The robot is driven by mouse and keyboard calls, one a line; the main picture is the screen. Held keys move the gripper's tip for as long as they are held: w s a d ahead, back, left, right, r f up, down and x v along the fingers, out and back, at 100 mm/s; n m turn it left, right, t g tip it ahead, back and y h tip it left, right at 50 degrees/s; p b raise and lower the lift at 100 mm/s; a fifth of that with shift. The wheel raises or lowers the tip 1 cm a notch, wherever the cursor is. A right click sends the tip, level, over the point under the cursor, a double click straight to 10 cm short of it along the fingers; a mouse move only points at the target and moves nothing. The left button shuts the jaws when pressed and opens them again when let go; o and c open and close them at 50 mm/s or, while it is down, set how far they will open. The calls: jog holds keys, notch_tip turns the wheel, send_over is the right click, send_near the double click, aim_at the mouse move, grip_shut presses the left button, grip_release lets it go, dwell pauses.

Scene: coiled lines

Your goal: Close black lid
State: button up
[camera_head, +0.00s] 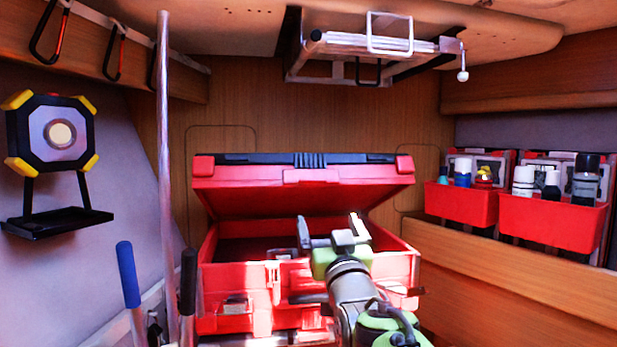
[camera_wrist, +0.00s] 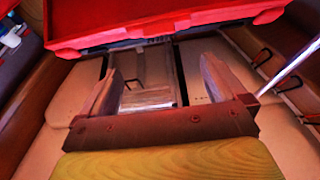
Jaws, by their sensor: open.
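The toolbox lid (camera_head: 300,192) is red with a black strip along its top. It stands partly open, tilted above the red toolbox (camera_head: 385,268), with a dark gap between lid and box. The lid's red edge also shows across the top of the wrist view (camera_wrist: 160,24). My gripper (camera_head: 331,228) is open and empty, at the front of the box opening, below the lid's front edge and in front of it. In the wrist view, my two fingers (camera_wrist: 160,80) stand apart with nothing between them. My gripper and arm hide part of the box front.
A rack (camera_head: 375,45) hangs from the ceiling above the lid. Red bins (camera_head: 550,222) with bottles are on the right wall. A grey pole (camera_head: 165,180) and a blue-handled tool (camera_head: 128,275) stand at left. A work lamp (camera_head: 55,133) is on the left wall.

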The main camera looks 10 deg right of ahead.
aim_at(313, 181)
jog(key=p+x, duration=0.8)
jog(key=x, duration=0.7)
jog(key=shift+r+p, duration=0.2)
jog(key=shift+p, duration=0.15)
jog(key=shift+w+d, duration=0.1)
jog(key=shift+w, duration=0.1)
jog(key=shift+f, duration=0.1)
jog(key=shift+s, duration=0.1)
jog(key=shift+c, duration=0.3)
